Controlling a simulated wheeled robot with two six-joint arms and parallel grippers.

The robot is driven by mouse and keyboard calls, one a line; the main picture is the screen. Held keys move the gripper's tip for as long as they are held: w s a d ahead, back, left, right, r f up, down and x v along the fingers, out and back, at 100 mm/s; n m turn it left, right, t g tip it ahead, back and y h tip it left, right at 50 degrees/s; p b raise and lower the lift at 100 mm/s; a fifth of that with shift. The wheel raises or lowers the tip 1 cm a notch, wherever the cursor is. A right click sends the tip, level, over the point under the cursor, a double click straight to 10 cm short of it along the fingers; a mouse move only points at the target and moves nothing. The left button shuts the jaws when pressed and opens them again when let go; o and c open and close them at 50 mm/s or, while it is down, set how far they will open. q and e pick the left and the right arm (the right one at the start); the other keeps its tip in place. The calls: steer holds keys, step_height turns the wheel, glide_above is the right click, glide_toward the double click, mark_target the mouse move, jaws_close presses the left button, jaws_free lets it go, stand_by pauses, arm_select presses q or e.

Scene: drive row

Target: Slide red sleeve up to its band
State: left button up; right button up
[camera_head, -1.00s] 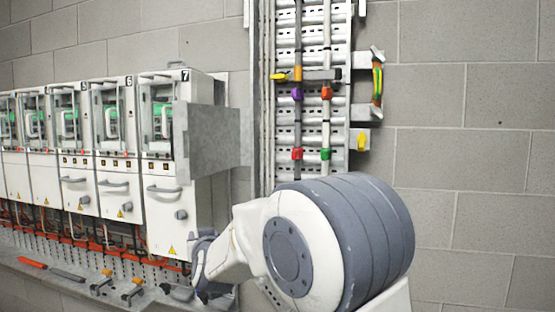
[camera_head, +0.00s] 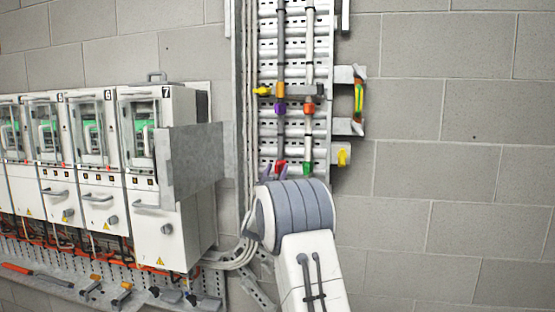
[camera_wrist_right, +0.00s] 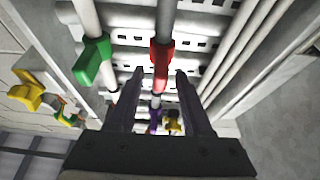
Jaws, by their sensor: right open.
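The red sleeve (camera_head: 281,164) sits low on the left cable of the wall ladder, its lower part hidden by my right gripper (camera_head: 276,172). In the right wrist view, the red sleeve (camera_wrist_right: 162,58) shows ahead, between the tips of my open right gripper (camera_wrist_right: 158,74). I cannot tell whether the fingers reach around it; nothing is gripped. A purple piece (camera_head: 280,108) is higher on the same cable, just below an orange piece (camera_head: 280,90). I cannot tell which marking is the red sleeve's band. My left gripper is out of view.
A green sleeve (camera_head: 307,168) and an orange-red piece (camera_head: 309,107) are on the neighbouring right cable. A grey bar with a yellow end (camera_head: 262,91) crosses both cables above. Yellow-marked brackets stand out at right. Cabinet 7 (camera_head: 160,215) with a grey plate stands at left.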

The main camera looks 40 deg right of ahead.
steer(key=shift+x, duration=0.8)
jaws_close()
stand_by(0.9)
